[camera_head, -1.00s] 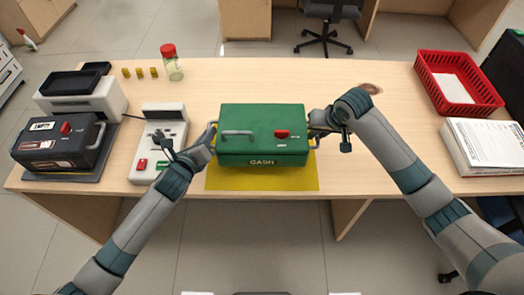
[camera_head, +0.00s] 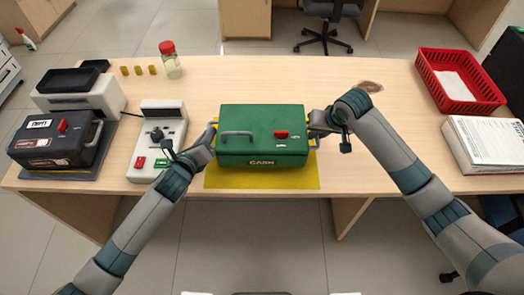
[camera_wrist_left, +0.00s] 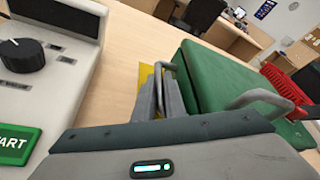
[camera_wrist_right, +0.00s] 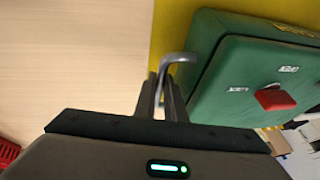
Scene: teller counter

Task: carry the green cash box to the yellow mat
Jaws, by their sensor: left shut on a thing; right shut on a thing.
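The green cash box (camera_head: 262,146) is upright over the yellow mat (camera_head: 262,179), whose front part shows below the box; whether the box touches the mat is hard to tell. My left gripper (camera_head: 212,138) is shut on the grey handle at the box's left side; that handle (camera_wrist_left: 172,75) shows between the fingers in the left wrist view. My right gripper (camera_head: 312,132) is shut on the handle at the right side, and this handle (camera_wrist_right: 176,60) shows in the right wrist view. The mat also shows beside the box in the right wrist view (camera_wrist_right: 172,28).
Left of the box stand a grey-white counting device (camera_head: 150,155), a black box on a dark mat (camera_head: 48,142) and a white printer-like machine (camera_head: 82,97). A jar with a red lid (camera_head: 172,65) is behind. A red basket (camera_head: 447,72) and a paper stack (camera_head: 475,145) are at right.

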